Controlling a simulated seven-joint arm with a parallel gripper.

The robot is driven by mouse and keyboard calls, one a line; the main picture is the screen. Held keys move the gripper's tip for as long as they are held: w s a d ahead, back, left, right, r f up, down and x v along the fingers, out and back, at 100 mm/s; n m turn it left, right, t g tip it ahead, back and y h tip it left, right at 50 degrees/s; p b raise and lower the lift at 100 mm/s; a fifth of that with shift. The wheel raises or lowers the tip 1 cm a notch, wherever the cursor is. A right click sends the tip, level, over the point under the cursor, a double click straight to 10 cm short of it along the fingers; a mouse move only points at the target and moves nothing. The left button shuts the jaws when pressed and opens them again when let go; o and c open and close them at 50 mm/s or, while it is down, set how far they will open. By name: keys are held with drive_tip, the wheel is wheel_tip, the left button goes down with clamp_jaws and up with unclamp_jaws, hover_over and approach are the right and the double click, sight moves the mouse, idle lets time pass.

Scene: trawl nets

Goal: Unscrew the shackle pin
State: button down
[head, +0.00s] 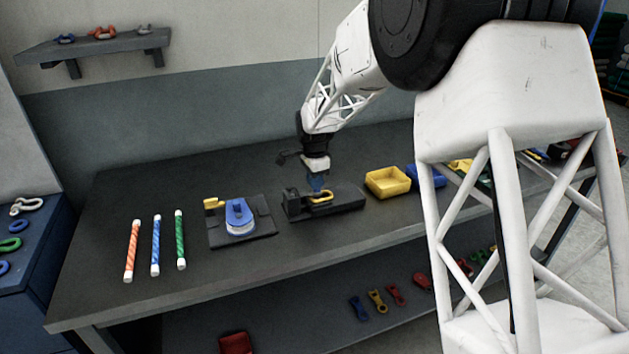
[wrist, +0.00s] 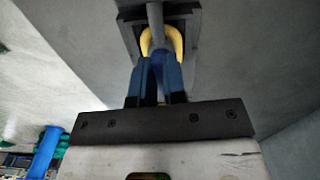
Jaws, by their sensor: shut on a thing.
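A yellow shackle (head: 321,197) sits in a dark fixture (head: 350,203) on the workbench. In the wrist view the shackle's bow (wrist: 176,40) curves around a grey rod (wrist: 155,17), above the fingertips. My gripper (head: 317,187) points down at the shackle. In the wrist view its blue fingers (wrist: 158,68) are close together at the shackle, shut on what looks like the shackle pin. The pin's gripped end is mostly hidden between the fingers, and I cannot tell how far it is threaded.
Left of the fixture is another dark plate (head: 254,238) with a blue and white part on it. Orange, blue and green striped rods (head: 155,245) lie further left. A yellow tray (head: 388,182) and a blue tray (head: 430,176) stand to the right. The bench front is clear.

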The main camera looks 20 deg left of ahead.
drive_tip(key=n, duration=0.7)
drive_tip(key=shift+s+d, duration=0.1)
drive_tip(key=shift+d, duration=0.1)
drive_tip(key=n, duration=0.2)
drive_tip(key=shift+d+n, duration=0.1)
drive_tip(key=shift+n, duration=0.3)
drive_tip(key=n, duration=0.4)
drive_tip(key=shift+d, duration=0.15)
drive_tip(key=n, duration=0.6)
drive_tip(key=shift+w+d+f+n, duration=0.1)
drive_tip(key=shift+w+d+n, duration=0.1)
drive_tip(key=shift+n, duration=0.2)
drive_tip(key=n, duration=0.3)
drive_tip(key=shift+w+n, duration=0.1)
drive_tip(key=shift+n, duration=0.2)
drive_tip(key=n, duration=0.3)
drive_tip(key=shift+w+n, duration=0.1)
drive_tip(key=shift+n, duration=0.2)
drive_tip(key=n, duration=0.5)
drive_tip(key=shift+w, duration=0.2)
drive_tip(key=n, duration=0.6)
drive_tip(key=shift+w+a+f, duration=0.1)
drive_tip(key=shift+a, duration=0.05)
drive_tip(key=n, duration=0.5)
drive_tip(key=shift+a, duration=0.2)
drive_tip(key=n, duration=0.6)
drive_tip(key=shift+a, duration=0.2)
